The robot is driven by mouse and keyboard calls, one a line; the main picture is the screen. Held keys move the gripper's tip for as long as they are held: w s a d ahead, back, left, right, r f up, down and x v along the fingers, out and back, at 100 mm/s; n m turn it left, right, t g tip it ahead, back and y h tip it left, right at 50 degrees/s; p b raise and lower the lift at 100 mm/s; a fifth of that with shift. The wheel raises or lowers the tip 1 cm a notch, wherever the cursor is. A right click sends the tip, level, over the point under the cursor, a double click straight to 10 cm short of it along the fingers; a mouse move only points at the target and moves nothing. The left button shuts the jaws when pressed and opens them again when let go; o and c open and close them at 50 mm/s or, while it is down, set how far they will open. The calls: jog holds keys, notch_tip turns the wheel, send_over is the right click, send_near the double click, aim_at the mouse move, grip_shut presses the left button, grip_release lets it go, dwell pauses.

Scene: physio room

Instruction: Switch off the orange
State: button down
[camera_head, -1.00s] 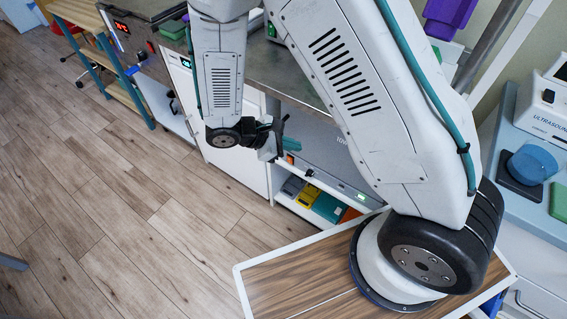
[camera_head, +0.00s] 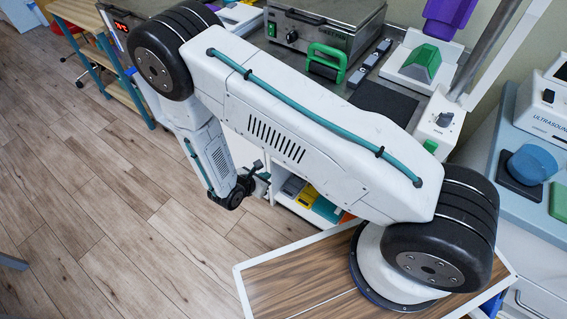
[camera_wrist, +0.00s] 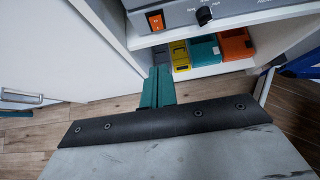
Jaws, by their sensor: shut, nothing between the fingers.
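An orange rocker switch (camera_wrist: 155,20) sits on the grey front panel of a device at the top of the wrist view. A black knob (camera_wrist: 204,15) is to its right. My gripper (camera_wrist: 157,88) is shut and empty, its teal fingers pointing towards the shelf unit, below the switch in the picture and apart from it. In the head view my gripper (camera_head: 262,176) is low in front of the white cabinet. My arm hides the switch there.
Yellow, teal and orange boxes (camera_wrist: 235,43) stand on the shelf under the device. A white cabinet door (camera_wrist: 60,45) is at the left. On the counter are a steel box (camera_head: 325,25) and a green-handled item (camera_head: 326,62). Wooden floor (camera_head: 90,200) is open at the left.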

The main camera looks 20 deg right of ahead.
jog(key=w+d+r+x, duration=0.1)
jog(key=r+x, duration=0.1)
jog(key=x, duration=1)
jog(key=shift+w+d, duration=0.15)
jog(key=shift+d, duration=0.4)
jog(key=shift+f, duration=0.1)
jog(key=shift+w+d, duration=0.1)
jog(key=shift+d+r, duration=0.1)
jog(key=shift+r, duration=0.1)
